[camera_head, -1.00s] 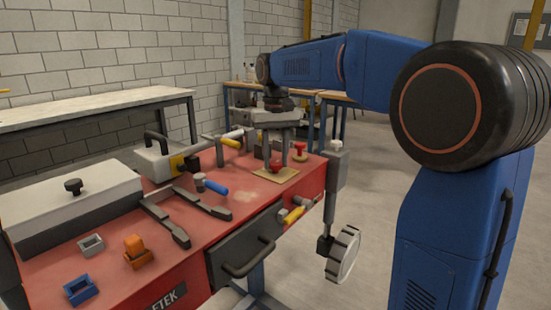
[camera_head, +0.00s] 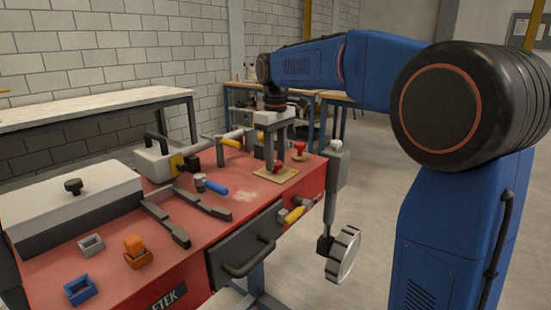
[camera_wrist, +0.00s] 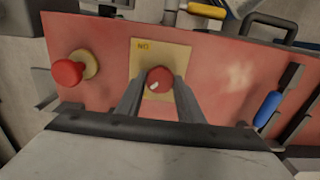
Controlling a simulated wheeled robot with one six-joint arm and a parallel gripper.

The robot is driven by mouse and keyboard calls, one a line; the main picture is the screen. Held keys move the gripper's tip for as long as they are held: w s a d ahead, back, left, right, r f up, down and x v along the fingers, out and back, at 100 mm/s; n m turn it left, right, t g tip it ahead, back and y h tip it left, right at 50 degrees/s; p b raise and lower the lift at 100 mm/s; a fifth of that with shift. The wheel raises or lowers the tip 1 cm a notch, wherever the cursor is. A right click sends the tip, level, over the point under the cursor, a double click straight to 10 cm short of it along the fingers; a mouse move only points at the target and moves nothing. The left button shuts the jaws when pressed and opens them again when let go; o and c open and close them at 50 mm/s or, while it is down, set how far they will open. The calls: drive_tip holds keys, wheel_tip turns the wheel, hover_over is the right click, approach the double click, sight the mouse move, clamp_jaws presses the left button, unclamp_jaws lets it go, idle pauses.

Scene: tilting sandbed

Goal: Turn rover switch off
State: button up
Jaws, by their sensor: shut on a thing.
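A red switch knob (camera_head: 279,166) stands on a square yellowish plate (camera_head: 290,177) near the right end of the red bench top. In the wrist view the knob (camera_wrist: 159,78) sits between my fingertips and has a small white mark at its lower left. The plate (camera_wrist: 172,50) bears dark lettering that looks like "NO" in that view. My gripper (camera_head: 275,168) points down from above and is shut on the knob, with a finger on each side. The lower part of the knob is hidden.
A second red knob (camera_wrist: 67,73) on a round base stands close beside the plate, also seen in the head view (camera_head: 299,147). A blue-handled tool (camera_head: 216,188), dark bars (camera_head: 166,222) and a grey toolbox (camera_head: 152,160) lie to the left.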

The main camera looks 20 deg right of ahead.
sight(276, 162)
idle(0.5)
drive_tip(key=o, duration=1)
drive_tip(key=shift+o, duration=0.2)
drive_tip(key=shift+r, duration=0.1)
wheel_tip(276, 162, up, 17)
drive_tip(key=shift+r, duration=0.15)
drive_tip(key=s+d+f+m+t, duration=0.2)
drive_tip(key=s+d+f+m, duration=0.1)
drive_tip(key=s+f, duration=1.3)
drive_tip(key=s+d+f+m+t, duration=0.2)
drive_tip(key=s+d+f+m, duration=0.2)
drive_tip(key=s+f, duration=1.3)
drive_tip(key=shift+s+d+t, duration=0.15)
drive_tip(key=shift+s+t, duration=0.25)
drive_tip(key=shift+s, duration=0.1)
